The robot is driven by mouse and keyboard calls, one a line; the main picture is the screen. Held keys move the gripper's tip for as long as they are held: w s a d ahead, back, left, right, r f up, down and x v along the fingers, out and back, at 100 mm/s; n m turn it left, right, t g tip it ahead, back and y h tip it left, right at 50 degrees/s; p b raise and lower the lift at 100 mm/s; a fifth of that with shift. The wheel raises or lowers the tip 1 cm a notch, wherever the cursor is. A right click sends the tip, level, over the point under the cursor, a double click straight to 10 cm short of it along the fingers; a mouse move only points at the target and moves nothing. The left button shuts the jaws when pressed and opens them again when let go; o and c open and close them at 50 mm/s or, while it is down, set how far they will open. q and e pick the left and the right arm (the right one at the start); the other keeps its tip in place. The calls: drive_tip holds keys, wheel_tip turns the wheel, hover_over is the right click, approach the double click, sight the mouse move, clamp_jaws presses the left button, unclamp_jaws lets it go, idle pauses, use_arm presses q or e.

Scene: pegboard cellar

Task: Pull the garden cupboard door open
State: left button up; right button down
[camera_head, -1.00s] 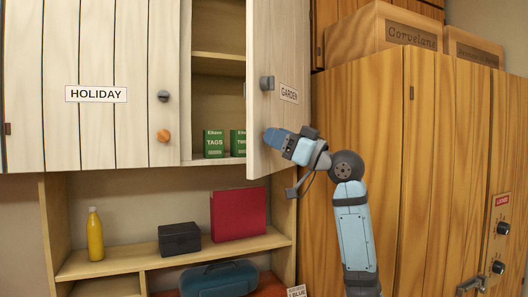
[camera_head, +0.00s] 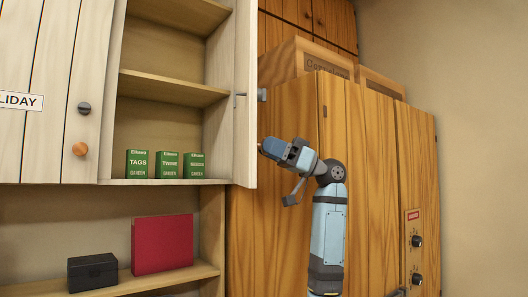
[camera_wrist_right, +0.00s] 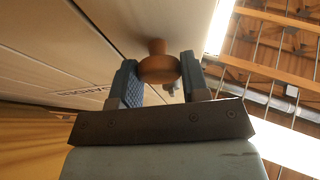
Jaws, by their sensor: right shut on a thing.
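The garden cupboard door (camera_head: 245,130) stands wide open, seen almost edge-on in the head view. Its face fills the upper left of the wrist view (camera_wrist_right: 70,35). My right gripper (camera_head: 268,148) is at the outer face of the door, near its lower part. In the wrist view its fingers (camera_wrist_right: 157,82) are shut on the round wooden knob (camera_wrist_right: 158,66). A grey knob (camera_head: 262,94) sits higher on the same door. The cupboard's inside shows shelves (camera_head: 172,86) and green boxes (camera_head: 167,165). My left gripper is not in view.
The holiday door (camera_head: 50,110) is shut on the left, with a grey and an orange knob. A tall wooden cabinet (camera_head: 375,170) stands right behind my arm. Below, a shelf (camera_head: 150,280) holds a red binder (camera_head: 162,243) and a black box (camera_head: 92,272).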

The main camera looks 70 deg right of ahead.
drive_tip(key=shift+f, duration=0.15)
drive_tip(key=c, duration=0.6)
unclamp_jaws()
use_arm(q)
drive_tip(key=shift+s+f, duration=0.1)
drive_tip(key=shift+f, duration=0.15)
drive_tip(key=b, duration=0.1)
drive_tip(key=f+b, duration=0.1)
drive_tip(key=b, duration=0.1)
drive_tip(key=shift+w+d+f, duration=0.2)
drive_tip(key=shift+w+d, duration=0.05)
use_arm(e)
drive_tip(key=v, duration=1.3)
drive_tip(key=shift+s+d, duration=0.2)
drive_tip(key=shift+s, duration=0.15)
